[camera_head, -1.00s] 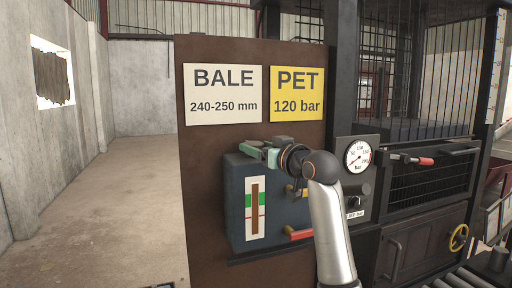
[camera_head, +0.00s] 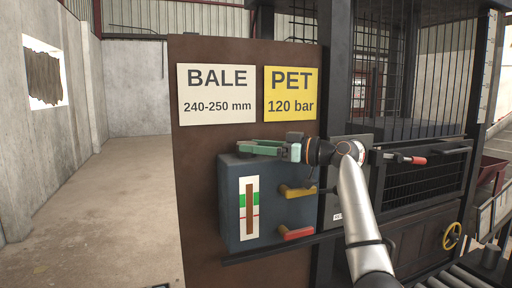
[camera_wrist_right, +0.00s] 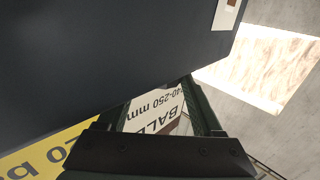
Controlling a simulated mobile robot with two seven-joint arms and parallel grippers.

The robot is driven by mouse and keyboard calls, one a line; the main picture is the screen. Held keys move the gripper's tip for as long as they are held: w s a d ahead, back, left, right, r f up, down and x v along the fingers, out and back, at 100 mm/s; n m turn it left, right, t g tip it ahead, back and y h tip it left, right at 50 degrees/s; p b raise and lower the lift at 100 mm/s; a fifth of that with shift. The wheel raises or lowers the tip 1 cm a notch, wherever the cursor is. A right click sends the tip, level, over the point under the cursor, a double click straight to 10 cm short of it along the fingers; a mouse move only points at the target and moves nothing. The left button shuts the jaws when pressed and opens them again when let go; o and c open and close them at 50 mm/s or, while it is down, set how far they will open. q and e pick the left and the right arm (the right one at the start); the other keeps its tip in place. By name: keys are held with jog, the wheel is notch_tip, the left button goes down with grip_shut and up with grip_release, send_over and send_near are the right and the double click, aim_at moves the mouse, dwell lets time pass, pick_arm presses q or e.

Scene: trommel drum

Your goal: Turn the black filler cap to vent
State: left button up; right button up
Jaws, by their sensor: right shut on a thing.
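The dark blue tank (camera_head: 228,205) is mounted on the brown panel, with a level gauge (camera_head: 249,208) on its front. My right gripper (camera_head: 250,148), with green fingers, lies level at the tank's top edge and points left. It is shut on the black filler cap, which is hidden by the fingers. In the right wrist view the fingers (camera_wrist_right: 160,98) reach past the dark tank wall (camera_wrist_right: 110,60), and the cap cannot be made out. My left gripper is not in view.
A yellow handle (camera_head: 298,191) and a red handle (camera_head: 296,233) stick out from the tank's right side, below my wrist. The BALE sign (camera_head: 217,95) and PET sign (camera_head: 290,95) are above. A barred press gate (camera_head: 425,180) is at right. The floor at left is clear.

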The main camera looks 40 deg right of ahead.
dwell(0.4)
jog(key=o, duration=1.4)
jog(key=shift+c, duration=0.2)
jog(key=shift+b+v, duration=1.35)
jog(key=shift+v, duration=2.4)
